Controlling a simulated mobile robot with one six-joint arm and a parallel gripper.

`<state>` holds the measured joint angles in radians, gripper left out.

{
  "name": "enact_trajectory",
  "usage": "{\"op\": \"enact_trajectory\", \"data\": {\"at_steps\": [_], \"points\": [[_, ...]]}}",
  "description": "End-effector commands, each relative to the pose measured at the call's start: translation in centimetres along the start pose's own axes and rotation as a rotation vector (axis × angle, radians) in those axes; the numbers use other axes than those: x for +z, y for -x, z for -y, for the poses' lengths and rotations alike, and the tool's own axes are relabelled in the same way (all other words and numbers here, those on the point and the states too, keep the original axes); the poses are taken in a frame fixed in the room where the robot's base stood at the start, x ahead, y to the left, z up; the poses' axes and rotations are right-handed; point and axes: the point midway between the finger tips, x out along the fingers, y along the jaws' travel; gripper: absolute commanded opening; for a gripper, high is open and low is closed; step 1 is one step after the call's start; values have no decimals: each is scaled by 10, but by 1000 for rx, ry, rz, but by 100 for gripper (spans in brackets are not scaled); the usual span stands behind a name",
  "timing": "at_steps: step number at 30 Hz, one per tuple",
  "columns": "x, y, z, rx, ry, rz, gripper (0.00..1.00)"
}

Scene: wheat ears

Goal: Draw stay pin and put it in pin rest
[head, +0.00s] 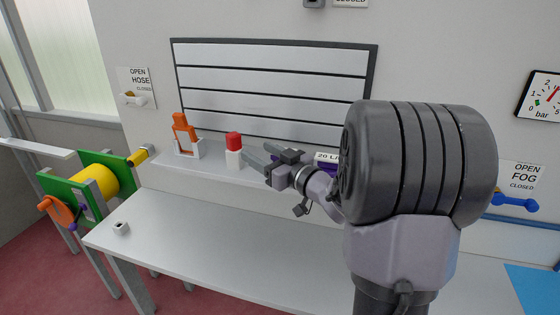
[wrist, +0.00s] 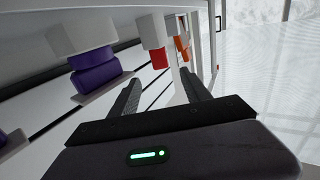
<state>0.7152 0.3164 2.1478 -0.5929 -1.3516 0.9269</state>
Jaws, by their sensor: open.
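My gripper (head: 266,163) is open and empty, held in front of the wall shelf near the red-topped white block; its two dark fingers show apart in the wrist view (wrist: 160,92). I cannot tell for sure which part is the stay pin. A small purple part (head: 73,227) sits on the green-sided reel at the left, below its yellow drum (head: 98,182). A small white block with a dark hole (head: 121,228) stands on the bench's left end; it may be the pin rest, but no label shows. The gripper is far from both.
The shelf (head: 210,168) holds an orange piece in a white holder (head: 184,138), a red-topped white block (head: 233,150) and purple items (wrist: 95,71), partly hidden by my arm in the head view. The bench (head: 200,232) is mostly clear. An orange crank (head: 60,211) sticks out from the reel.

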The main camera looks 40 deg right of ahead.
Motion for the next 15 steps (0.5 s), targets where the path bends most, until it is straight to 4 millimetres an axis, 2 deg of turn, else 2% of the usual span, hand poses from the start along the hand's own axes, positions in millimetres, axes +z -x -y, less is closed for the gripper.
{"op": "enact_trajectory", "data": {"at_steps": [3,7,10,15], "points": [[-2,33,-1,4,0,-1,56],[-2,61,-1,3,1,-2,56],[-2,75,-1,1,3,-2,56],[-2,82,0,-1,3,-3,56]]}}
